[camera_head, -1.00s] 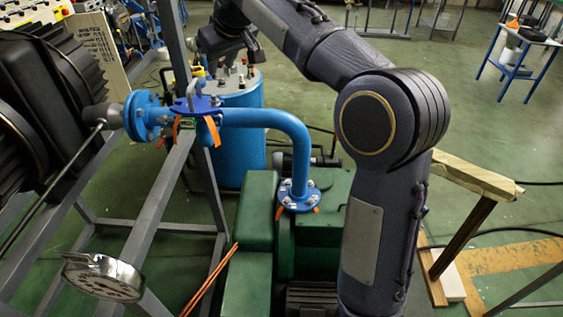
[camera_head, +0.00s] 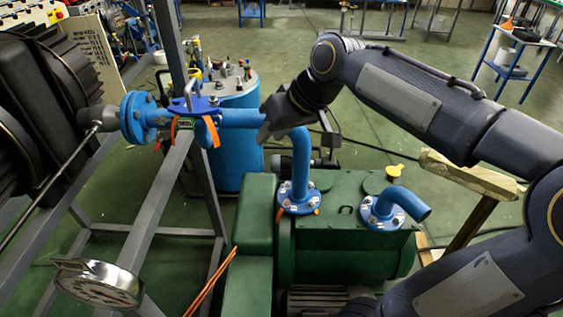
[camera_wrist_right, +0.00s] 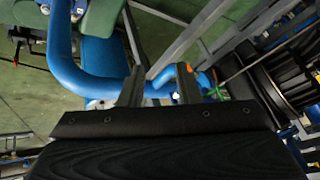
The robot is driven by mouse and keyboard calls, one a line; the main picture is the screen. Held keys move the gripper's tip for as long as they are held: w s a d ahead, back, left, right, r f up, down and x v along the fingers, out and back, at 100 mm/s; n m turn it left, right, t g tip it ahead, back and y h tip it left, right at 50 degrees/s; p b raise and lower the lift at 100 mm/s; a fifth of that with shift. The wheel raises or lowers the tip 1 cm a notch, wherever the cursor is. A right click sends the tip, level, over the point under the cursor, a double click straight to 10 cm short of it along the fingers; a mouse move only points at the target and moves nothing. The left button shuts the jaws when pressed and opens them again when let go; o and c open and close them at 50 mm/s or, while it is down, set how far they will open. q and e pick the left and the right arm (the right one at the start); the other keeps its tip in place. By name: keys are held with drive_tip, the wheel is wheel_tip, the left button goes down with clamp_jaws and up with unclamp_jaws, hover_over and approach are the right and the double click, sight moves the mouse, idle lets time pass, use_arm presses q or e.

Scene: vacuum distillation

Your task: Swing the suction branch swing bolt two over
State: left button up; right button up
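The blue suction pipe (camera_head: 300,160) runs from a joint at the left, bends down and ends in a bolted flange (camera_head: 298,199) on the green pump (camera_head: 340,240). The joint has a blue plate (camera_head: 203,105), a grey upright bolt (camera_head: 189,93), orange tabs (camera_head: 211,132) and a small green label. I cannot tell which part is swing bolt two. My right gripper (camera_head: 268,130) is above the pipe's bend, to the right of the joint. In the right wrist view its fingers (camera_wrist_right: 158,82) are apart and empty, with the pipe and an orange tab beyond them. My left gripper is out of view.
A second, short blue pipe stub (camera_head: 405,203) stands on the pump. A grey frame post (camera_head: 170,45) rises close to the joint. A black ribbed machine (camera_head: 60,90), a dial gauge (camera_head: 98,284) and a blue tank (camera_head: 238,155) stand around. A wooden beam (camera_head: 470,175) is at the right.

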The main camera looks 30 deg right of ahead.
drive_tip(key=s+a+f, duration=0.1)
drive_tip(key=s+f, duration=0.2)
drive_tip(key=s, duration=0.2)
drive_tip(key=shift+a+f+m, duration=0.15)
drive_tip(key=shift+f+m, duration=0.05)
drive_tip(key=shift+m, duration=0.1)
